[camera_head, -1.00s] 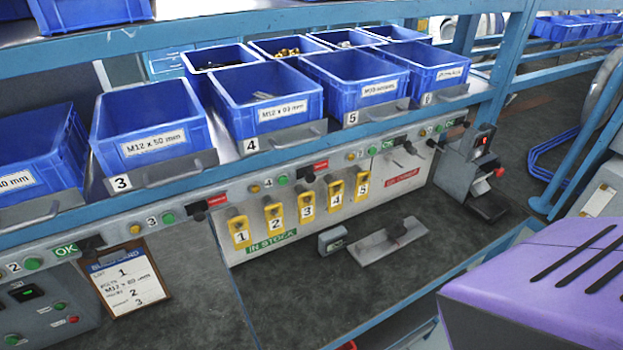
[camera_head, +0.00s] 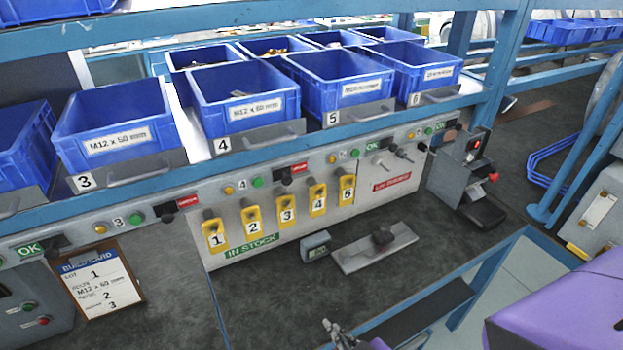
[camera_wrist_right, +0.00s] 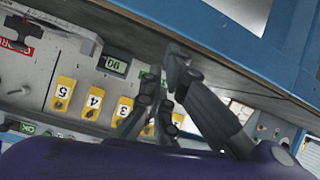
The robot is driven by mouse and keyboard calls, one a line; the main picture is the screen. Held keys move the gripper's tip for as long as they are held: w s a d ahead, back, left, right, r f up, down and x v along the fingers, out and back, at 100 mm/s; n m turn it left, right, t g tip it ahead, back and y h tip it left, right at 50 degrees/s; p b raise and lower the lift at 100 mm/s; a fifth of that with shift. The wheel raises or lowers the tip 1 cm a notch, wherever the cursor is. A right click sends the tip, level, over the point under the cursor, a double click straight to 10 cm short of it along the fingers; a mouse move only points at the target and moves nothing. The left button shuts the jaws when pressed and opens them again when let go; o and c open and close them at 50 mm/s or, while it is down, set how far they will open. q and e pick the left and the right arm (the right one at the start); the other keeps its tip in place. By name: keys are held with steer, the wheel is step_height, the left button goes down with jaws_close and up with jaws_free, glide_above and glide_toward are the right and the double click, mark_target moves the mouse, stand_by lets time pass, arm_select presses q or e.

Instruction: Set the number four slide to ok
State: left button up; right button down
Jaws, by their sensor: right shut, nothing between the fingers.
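The number four slide (camera_head: 287,176) is a black knob on the grey rail under the bin marked 4. It sits at the left, with a red label showing to its right and no green OK showing there. My right gripper (camera_head: 336,332) is low in the head view, shut and empty, in front of the bench and well apart from the slide. In the right wrist view its dark fingers (camera_wrist_right: 165,85) show in front of the yellow tags. The slide cannot be made out in the wrist view. My left gripper is not in view.
Numbered yellow tags (camera_head: 285,210) hang below the rail. The number three slide (camera_head: 165,212) also shows red. A small display box (camera_head: 315,246) and a grey plate with a dark knob (camera_head: 375,247) are on the bench. A blue rail (camera_head: 440,290) runs along the front.

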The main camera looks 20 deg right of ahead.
steer(key=w+r+n+t+y+b, duration=0.1)
steer(key=w+r+n+t+b, duration=0.2)
steer(key=w+r, duration=0.75)
steer(key=n+t+y, duration=0.2)
steer(key=t, duration=0.1)
glide_toward(285, 178)
steer(key=s+a+f, duration=0.3)
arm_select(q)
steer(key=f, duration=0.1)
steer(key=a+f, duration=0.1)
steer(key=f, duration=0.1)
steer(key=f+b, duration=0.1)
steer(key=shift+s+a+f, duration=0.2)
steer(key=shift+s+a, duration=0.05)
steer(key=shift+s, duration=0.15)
arm_select(e)
step_height(285, 178, up, 7)
steer(key=n+t+y, duration=0.1)
steer(key=n+t, duration=0.1)
steer(key=shift+a, duration=0.35)
steer(key=shift+r, duration=0.1)
